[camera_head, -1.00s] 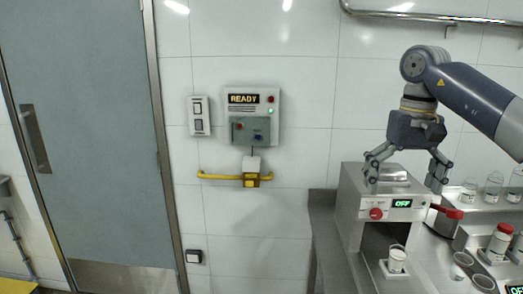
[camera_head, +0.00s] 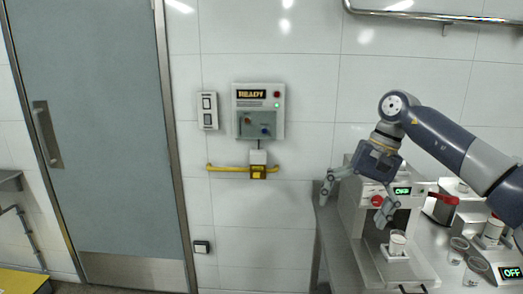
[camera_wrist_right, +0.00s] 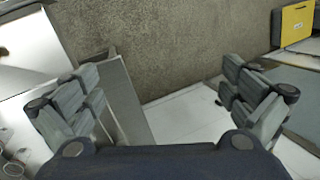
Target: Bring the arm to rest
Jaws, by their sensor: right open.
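My right gripper (camera_head: 354,205) is open and empty in the head view. It hangs tilted in front of the metal mill (camera_head: 360,222) and hides part of its front. In the right wrist view the spread fingers of the right gripper (camera_wrist_right: 165,105) have nothing between them, with floor and a pale surface beyond. The mill carries a red knob (camera_head: 377,201) and a display reading OFF (camera_head: 402,191). A cup (camera_head: 397,243) stands in its bay. My left gripper is not in view.
A wall panel reading READY (camera_head: 258,110) is above a yellow rail (camera_head: 228,168). A grey door (camera_head: 95,150) is at left. Several cups, such as one glass cup (camera_head: 474,270), and a red handle (camera_head: 444,198) are right of the mill. The floor before the wall looks clear.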

